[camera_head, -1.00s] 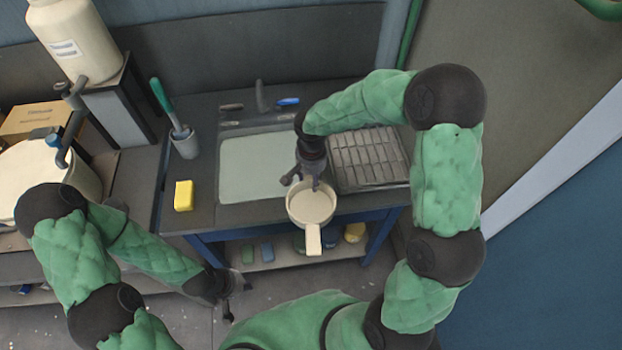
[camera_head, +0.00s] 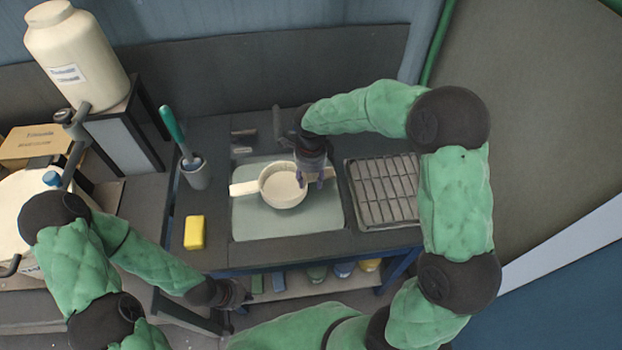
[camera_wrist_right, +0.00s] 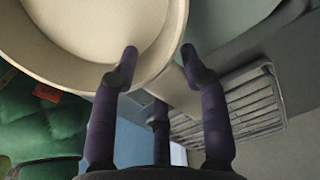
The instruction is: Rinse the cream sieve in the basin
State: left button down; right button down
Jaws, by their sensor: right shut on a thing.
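The cream sieve (camera_head: 284,186) is above the pale basin (camera_head: 290,225), its round bowl facing up and its handle (camera_head: 243,188) pointing left. My right gripper (camera_head: 318,178) is shut on the sieve at its right side. In the right wrist view the sieve's bowl (camera_wrist_right: 90,60) fills the upper left, and a cream tab (camera_wrist_right: 172,90) shows between the fingers (camera_wrist_right: 160,60). The sieve hides the middle of the basin, and I cannot tell how far above the bottom it is. My left gripper (camera_head: 236,295) is low in front of the counter, away from the sieve; its fingers are too small to read.
A metal drying rack (camera_head: 384,190) is right of the basin. A yellow sponge (camera_head: 194,232) lies left of it, with a green-handled brush in a grey cup (camera_head: 195,173) behind. The faucet (camera_head: 278,122) stands at the back edge. A white jug (camera_head: 75,55) is at the far left.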

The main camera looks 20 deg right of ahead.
jog(key=shift+w, duration=0.2)
notch_tip(320, 180, down, 15)
jog(key=b, duration=1.1)
jog(key=shift+w+r, duration=0.1)
dwell(0.6)
